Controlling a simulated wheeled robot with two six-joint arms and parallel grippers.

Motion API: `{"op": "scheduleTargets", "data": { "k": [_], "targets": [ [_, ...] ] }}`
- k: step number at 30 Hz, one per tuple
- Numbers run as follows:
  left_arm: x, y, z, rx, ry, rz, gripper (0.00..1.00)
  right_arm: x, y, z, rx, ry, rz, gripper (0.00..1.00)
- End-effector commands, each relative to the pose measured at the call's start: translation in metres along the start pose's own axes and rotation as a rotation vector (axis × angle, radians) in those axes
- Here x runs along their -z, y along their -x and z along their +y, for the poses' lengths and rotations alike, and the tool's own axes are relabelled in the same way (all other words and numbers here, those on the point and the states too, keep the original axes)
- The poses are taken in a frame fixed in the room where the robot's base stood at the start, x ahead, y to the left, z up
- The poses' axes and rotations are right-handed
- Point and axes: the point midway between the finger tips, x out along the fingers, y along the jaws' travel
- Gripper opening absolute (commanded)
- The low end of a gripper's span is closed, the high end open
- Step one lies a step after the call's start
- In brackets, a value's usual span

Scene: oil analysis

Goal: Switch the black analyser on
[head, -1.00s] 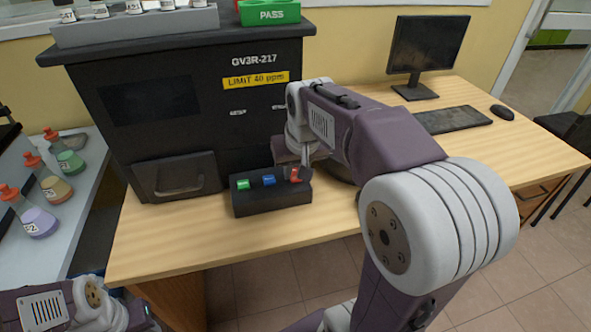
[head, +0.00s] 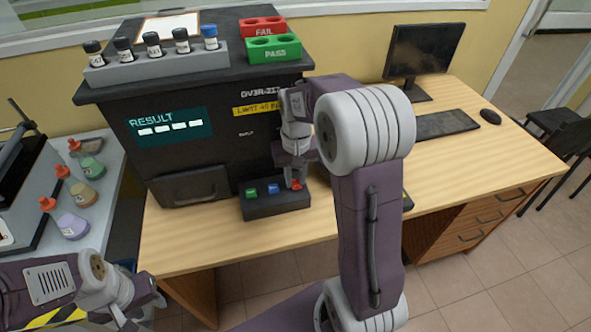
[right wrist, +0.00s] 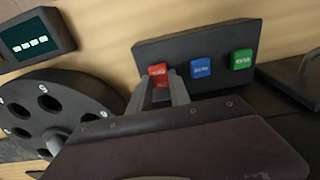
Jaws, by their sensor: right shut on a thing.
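The black analyser (head: 215,155) stands on the wooden desk. Its screen (head: 170,127) is lit and shows RESULT with several white dashes. A black control box (head: 275,207) in front of it carries a green button (head: 251,193), a blue button (head: 273,188) and a red switch (head: 297,184). My right gripper (head: 294,175) is at the red switch. In the right wrist view its fingers (right wrist: 163,88) are shut on the red switch (right wrist: 158,73), partly hiding it. My left gripper (head: 142,312) is low at the left, away from the analyser; its jaws are unclear.
A rack of capped vials (head: 158,64), a red FAIL holder (head: 263,26) and a green PASS holder (head: 273,47) stand on the analyser. A black wheel with holes (right wrist: 60,112) is near my right gripper. Flasks (head: 73,225) stand at left; a monitor (head: 425,52) stands at right.

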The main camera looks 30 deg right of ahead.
Motion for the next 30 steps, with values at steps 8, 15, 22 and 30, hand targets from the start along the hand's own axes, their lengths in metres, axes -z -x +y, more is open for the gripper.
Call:
{"op": "scheduleTargets", "data": {
  "k": [8, 15, 22, 30],
  "targets": [
    [0.000, -0.001, 0.000, 0.000, 0.000, 0.000, 0.36, 0.001, 0.000, 0.000, 0.000, 0.000, 0.005, 0.40],
    [0.000, -0.001, 0.000, 0.000, 0.000, 0.000, 0.36, 0.001, 0.000, 0.000, 0.000, 0.000, 0.004, 0.45],
    [0.001, 0.010, 0.000, 0.000, 0.000, 0.000, 0.36, 0.002, 0.025, 0.000, 0.000, 0.000, 0.007, 0.45],
    [0.003, 0.029, 0.001, 0.000, 0.000, 0.000, 0.36, 0.001, 0.080, 0.000, 0.000, 0.000, 0.006, 0.45]
  ]
}}
